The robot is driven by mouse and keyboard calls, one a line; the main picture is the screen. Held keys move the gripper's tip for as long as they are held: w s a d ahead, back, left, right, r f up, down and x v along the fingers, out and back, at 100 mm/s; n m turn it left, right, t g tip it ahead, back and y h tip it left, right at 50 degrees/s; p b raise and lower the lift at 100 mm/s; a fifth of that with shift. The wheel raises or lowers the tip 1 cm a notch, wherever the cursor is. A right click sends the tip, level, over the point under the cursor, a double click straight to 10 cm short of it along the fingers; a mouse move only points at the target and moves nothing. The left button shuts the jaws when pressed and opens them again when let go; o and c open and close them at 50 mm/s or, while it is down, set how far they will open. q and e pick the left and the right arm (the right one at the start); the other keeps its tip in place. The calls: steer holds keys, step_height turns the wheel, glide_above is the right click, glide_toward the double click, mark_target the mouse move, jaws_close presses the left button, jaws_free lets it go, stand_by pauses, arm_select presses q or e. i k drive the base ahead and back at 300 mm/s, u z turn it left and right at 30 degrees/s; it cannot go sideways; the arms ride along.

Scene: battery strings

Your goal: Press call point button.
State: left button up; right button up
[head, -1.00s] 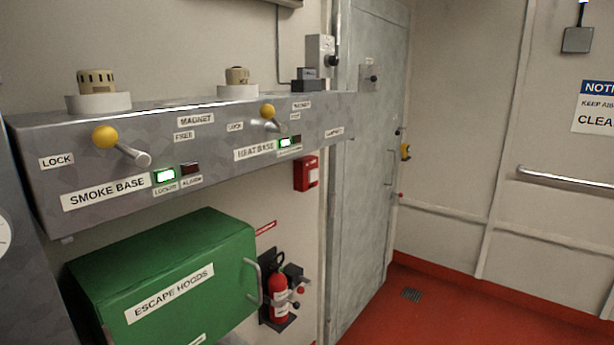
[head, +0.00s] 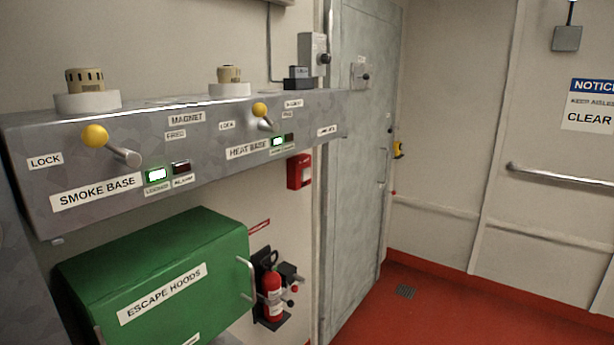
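A small red wall box (head: 300,171), which looks like the call point, is mounted on the wall below the right end of the grey metal shelf panel and left of the grey door. It has a pale patch on its front; the button itself is too small to make out. Neither of my grippers is in view.
The grey panel (head: 215,158) with yellow-knobbed levers juts out at left. Below it are a green escape hoods box (head: 160,280) and a red fire extinguisher (head: 272,294). A grey door (head: 357,180) stands at centre. The red floor (head: 450,312) at right is clear.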

mark_target(306, 171)
steer(key=u, duration=0.05)
steer(key=k, duration=0.55)
steer(key=z, duration=0.6)
steer(key=i, duration=1.2)
steer(key=u, duration=0.45)
steer(key=i, duration=0.8)
steer(key=u, duration=1.15)
steer(key=i, duration=0.25)
steer(key=u, duration=0.15)
